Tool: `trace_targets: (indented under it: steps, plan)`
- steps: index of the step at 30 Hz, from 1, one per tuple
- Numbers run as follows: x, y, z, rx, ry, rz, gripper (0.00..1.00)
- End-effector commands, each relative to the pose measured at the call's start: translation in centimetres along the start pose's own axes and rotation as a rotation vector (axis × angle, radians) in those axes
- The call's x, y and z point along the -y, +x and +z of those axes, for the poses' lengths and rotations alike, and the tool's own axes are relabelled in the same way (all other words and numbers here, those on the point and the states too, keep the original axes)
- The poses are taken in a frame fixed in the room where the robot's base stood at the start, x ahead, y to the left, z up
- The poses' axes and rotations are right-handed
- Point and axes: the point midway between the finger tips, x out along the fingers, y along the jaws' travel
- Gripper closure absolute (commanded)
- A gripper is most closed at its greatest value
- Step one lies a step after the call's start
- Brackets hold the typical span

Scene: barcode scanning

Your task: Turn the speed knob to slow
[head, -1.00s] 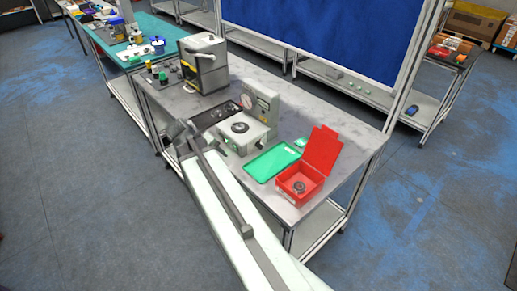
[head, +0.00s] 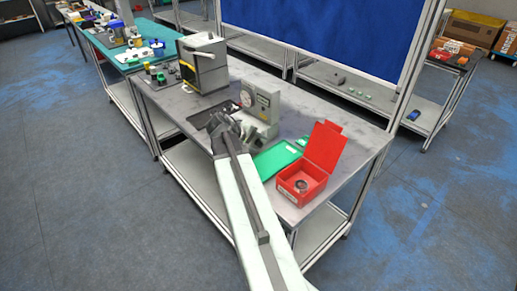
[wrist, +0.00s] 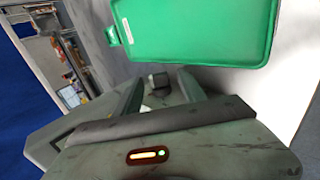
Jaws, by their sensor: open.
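The grey-green bench machine (head: 262,102) with a round dial stands on the grey table.
A green tray (head: 272,160) and an open red box (head: 301,185) holding a ring-like part lie right of the machine. A metal oven-like unit (head: 203,64) stands at the left. The bare tabletop (head: 350,143) behind the red box is clear.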

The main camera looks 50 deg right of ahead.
Motion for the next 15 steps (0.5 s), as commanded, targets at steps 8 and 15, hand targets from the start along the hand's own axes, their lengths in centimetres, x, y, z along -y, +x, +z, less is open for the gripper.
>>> trace_targets:
  steps: [8, 15]
  plan:
    - [-0.09, -0.05, 0.02, 0.0, 0.0, 0.0, 0.74]
    - [0.08, 0.08, 0.05, 0.001, 0.0, 0.008, 1.0]
